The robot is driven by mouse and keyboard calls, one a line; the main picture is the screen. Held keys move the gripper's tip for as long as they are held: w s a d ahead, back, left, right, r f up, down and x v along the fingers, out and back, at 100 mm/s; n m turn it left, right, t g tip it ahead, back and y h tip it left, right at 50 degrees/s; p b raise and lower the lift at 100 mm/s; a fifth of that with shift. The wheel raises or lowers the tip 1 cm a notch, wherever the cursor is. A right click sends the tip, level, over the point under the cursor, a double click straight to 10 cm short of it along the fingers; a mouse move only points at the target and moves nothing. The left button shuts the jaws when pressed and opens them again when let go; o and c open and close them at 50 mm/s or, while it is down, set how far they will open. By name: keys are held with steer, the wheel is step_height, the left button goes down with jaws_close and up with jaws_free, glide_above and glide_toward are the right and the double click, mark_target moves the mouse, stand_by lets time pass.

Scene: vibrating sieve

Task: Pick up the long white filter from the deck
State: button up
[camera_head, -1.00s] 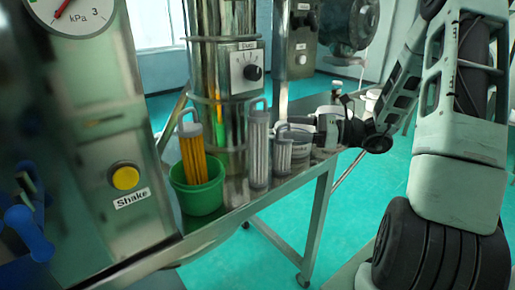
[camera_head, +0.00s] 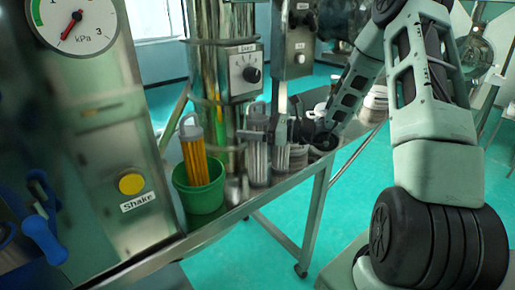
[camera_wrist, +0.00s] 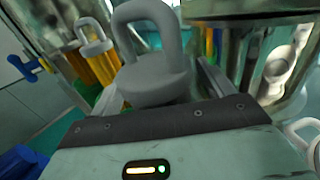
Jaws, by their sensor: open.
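The long white filter (camera_head: 257,160) stands upright on the metal deck (camera_head: 228,212), beside the steel column. In the wrist view its grey cap and loop handle (camera_wrist: 150,52) fill the upper middle. In the wrist view the open fingers of my gripper (camera_wrist: 160,88) lie on either side of the cap. I cannot tell whether either finger touches it. The filter's lower body is hidden in the wrist view.
A green bucket (camera_head: 200,198) holding an orange filter (camera_head: 194,152) stands left of the white filter. A shorter white filter (camera_head: 281,158) stands close on the right, partly hidden. The steel column (camera_head: 212,100) rises behind. The Shake button panel (camera_head: 110,165) is at left.

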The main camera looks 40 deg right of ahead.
steer(key=c, duration=1.4)
steer(key=shift+c, duration=0.2)
